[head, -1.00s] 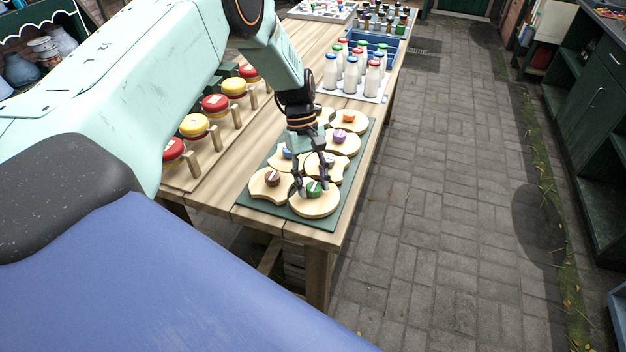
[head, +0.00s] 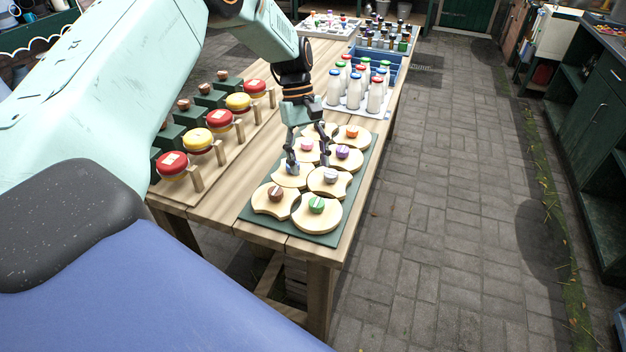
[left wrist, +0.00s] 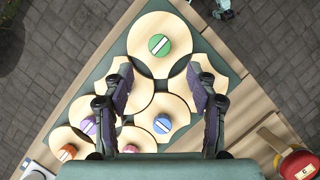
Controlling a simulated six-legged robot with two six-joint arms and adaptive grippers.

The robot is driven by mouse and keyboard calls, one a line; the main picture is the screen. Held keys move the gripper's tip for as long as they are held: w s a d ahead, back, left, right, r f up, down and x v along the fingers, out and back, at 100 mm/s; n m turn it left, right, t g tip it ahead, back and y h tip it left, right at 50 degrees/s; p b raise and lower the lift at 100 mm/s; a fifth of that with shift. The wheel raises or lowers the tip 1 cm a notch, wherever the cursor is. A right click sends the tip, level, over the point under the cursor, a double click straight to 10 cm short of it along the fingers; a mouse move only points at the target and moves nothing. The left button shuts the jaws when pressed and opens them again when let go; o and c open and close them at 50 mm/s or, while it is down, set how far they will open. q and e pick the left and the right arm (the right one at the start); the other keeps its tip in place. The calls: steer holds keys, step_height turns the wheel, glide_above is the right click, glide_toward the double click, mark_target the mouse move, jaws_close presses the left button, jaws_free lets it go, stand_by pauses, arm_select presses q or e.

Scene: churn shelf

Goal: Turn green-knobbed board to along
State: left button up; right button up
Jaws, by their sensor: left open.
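The green-knobbed board (head: 322,226) lies at the near end of the dark green mat (head: 362,178). It is a pale wooden board with a green knob (head: 316,204) on top, and the knob bears a white line. In the left wrist view the green knob (left wrist: 159,45) is at the top centre, its white line slanting. My left gripper (head: 308,163) is open and empty, above the boards behind the green-knobbed one. In the left wrist view its spread fingers (left wrist: 160,70) point toward the green-knobbed board without touching it.
Several pale boards with other knobs crowd the mat, including the brown-knobbed (head: 268,204) and grey-knobbed (head: 328,183) ones. Red and yellow round objects (head: 199,140) line the left of the table. Milk bottles (head: 354,92) stand behind. Paved floor lies to the right.

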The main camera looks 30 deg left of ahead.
arm_select(q)
steer(key=shift+v, duration=1.35)
steer(key=shift+s+f, duration=0.1)
steer(key=shift+f, duration=0.05)
